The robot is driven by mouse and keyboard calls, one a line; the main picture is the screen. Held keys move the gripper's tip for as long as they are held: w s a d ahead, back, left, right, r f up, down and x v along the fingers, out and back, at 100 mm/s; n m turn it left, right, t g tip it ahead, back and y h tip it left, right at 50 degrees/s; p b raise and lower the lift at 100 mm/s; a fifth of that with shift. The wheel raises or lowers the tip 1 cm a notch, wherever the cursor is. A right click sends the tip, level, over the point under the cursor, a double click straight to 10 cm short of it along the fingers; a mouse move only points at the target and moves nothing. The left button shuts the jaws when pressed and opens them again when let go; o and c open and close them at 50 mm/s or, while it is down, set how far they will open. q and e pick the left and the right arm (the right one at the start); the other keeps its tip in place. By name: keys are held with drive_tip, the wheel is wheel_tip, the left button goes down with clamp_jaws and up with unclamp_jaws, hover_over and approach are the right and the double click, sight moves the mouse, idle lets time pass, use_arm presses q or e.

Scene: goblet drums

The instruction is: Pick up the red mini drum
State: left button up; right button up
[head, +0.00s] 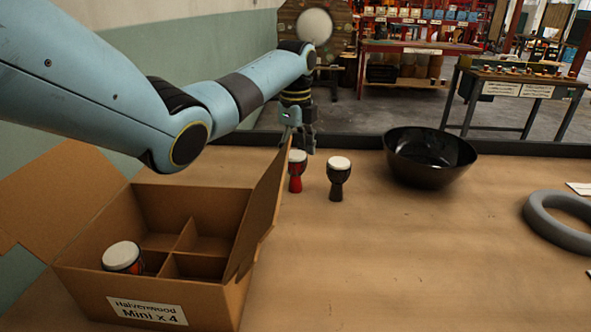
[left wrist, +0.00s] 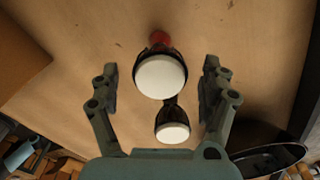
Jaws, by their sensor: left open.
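The red mini drum (head: 296,183) stands upright on the table just behind the cardboard box's raised right flap, with its white head up. A black mini drum (head: 339,187) stands just right of it. My left gripper (head: 298,141) is above the red drum, pointing down. In the left wrist view, the red drum's white head (left wrist: 161,77) lies between the spread fingers (left wrist: 161,83), with its red foot beyond. The black drum's white head (left wrist: 172,132) is nearer the palm. The left gripper is open and holds nothing. My right gripper is out of view.
An open cardboard box (head: 147,290) with dividers stands at the front left. One reddish drum (head: 122,258) sits in its front left compartment. A black bowl (head: 428,160) is right of the drums, and a grey ring (head: 560,223) at the right edge. The middle table is clear.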

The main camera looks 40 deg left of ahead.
use_arm(q)
drive_tip(key=shift+f, duration=0.7)
drive_tip(key=c, duration=1.3)
drive_tip(key=shift+r, duration=0.1)
